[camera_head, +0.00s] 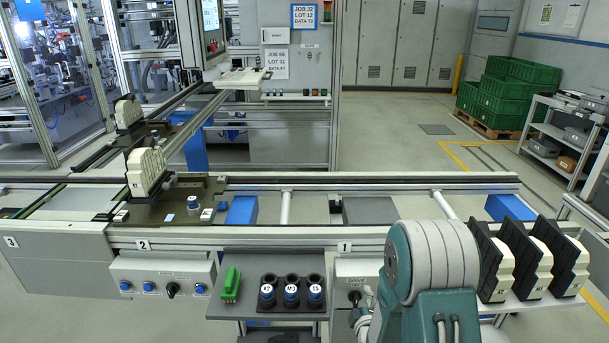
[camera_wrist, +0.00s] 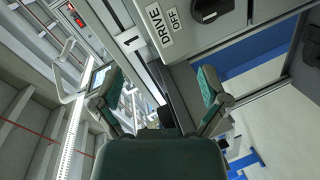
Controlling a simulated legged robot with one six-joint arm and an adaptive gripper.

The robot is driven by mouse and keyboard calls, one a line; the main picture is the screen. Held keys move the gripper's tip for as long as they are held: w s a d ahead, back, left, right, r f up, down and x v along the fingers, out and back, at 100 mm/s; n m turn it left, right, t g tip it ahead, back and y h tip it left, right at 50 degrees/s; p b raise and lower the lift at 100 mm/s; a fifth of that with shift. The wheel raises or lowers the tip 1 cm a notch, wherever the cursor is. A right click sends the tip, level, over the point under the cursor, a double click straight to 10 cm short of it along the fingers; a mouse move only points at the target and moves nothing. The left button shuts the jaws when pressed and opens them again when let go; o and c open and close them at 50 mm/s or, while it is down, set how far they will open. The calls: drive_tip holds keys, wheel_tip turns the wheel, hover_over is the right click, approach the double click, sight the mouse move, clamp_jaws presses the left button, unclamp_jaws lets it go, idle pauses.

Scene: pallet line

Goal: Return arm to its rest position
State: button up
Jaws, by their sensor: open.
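My gripper (camera_wrist: 155,82) shows in the wrist view with its two green-padded fingers spread wide and nothing between them. It faces the line's front panel, near the white "1" label and the DRIVE/OFF switch (camera_wrist: 208,8). In the head view my arm stands folded at the lower right, in front of the conveyor. It hides most of my gripper there, and part of the DRIVE box (camera_head: 354,280) behind it.
The conveyor rail (camera_head: 260,240) crosses just beyond my arm. A shelf (camera_head: 245,262) with a green part and blue-topped cylinders stands left of the arm. Black-and-white modules (camera_head: 490,262) stand close on the right. Floor is open behind the line.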

drive_tip(key=s+r+m+g, duration=0.2)
drive_tip(key=s+r+m, duration=0.1)
drive_tip(key=r, duration=0.5)
drive_tip(key=s+r+m+g, duration=0.2)
drive_tip(key=s+r+m, duration=0.15)
drive_tip(key=r, duration=0.45)
drive_tip(key=s+r+m+g, duration=0.2)
drive_tip(key=s+r+m, duration=0.2)
drive_tip(key=s, duration=0.8)
drive_tip(key=s+r+m+g, duration=0.3)
drive_tip(key=s+r, duration=0.2)
drive_tip(key=s, duration=0.6)
drive_tip(key=shift+s+m+g, duration=0.3)
drive_tip(key=shift+s+m, duration=0.05)
